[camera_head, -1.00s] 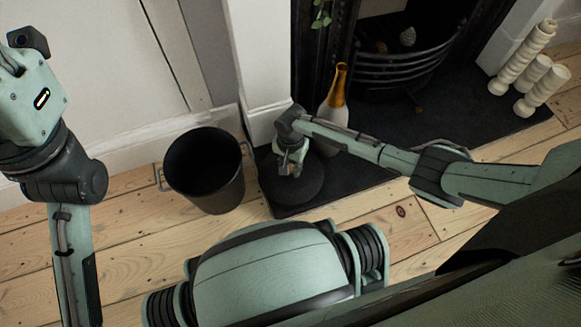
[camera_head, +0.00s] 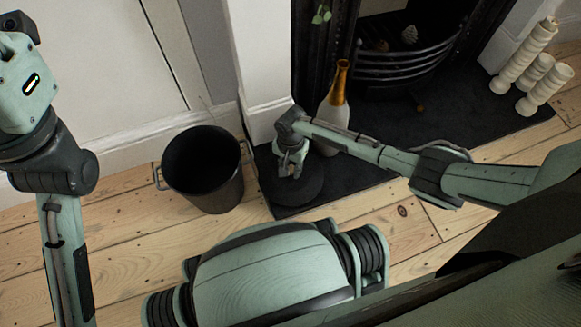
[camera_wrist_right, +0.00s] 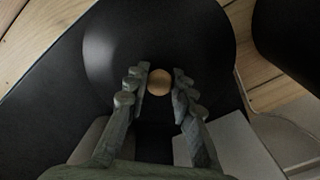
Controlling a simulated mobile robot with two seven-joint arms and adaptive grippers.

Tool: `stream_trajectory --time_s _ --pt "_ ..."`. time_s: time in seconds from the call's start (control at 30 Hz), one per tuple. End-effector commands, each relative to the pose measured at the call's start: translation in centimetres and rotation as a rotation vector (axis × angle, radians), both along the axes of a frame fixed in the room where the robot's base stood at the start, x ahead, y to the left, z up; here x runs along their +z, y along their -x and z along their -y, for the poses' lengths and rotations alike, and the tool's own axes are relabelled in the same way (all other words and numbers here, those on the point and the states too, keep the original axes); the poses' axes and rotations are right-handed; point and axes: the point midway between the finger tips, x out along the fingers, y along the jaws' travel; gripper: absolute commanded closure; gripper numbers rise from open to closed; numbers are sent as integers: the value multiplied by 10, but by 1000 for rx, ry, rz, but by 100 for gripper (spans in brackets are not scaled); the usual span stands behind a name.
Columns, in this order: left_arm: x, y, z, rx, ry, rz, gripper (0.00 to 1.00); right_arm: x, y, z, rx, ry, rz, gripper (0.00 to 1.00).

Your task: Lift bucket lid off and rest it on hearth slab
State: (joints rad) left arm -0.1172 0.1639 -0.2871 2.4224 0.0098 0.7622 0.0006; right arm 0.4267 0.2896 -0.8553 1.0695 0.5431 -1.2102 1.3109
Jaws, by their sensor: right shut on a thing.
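The bucket lid (camera_head: 309,190) is a dark round disc at the left end of the dark hearth slab (camera_head: 362,178). It looks flat on the slab, though any small gap below is hard to see. My right gripper (camera_head: 291,168) is above the lid. In the right wrist view the fingers (camera_wrist_right: 159,88) are shut on its round wooden knob (camera_wrist_right: 159,82), with the lid (camera_wrist_right: 200,40) beneath. The black bucket (camera_head: 203,172) stands uncovered on the floorboards left of the slab, dark inside. My left arm shows at the left, its gripper outside the picture.
A bottle with a gold neck (camera_head: 337,105) stands on the slab close behind my right forearm. An iron fire grate (camera_head: 400,65) is behind it. Cream turned candlesticks (camera_head: 530,65) stand at the right. A white wall edge (camera_head: 258,80) rises behind the lid.

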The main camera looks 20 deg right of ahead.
Motion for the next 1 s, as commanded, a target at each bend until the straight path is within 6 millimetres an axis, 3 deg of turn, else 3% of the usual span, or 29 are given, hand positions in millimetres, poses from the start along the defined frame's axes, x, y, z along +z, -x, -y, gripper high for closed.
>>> stream_trajectory --time_s 0.27,0.3,0.5,0.83,1.0 --pt "-4 0 0 0 0 0 60 -6 0 -1 0 -1 1 100" --pt "-4 0 0 0 0 0 60 -6 0 0 0 -1 1 75" --pt "-3 0 0 -1 0 0 60 -6 0 0 0 -1 1 52" --pt "-4 0 0 -3 3 -6 60 -3 0 0 0 -1 1 52" --pt "-4 0 0 -2 2 -4 60 19 0 0 0 -2 3 52"
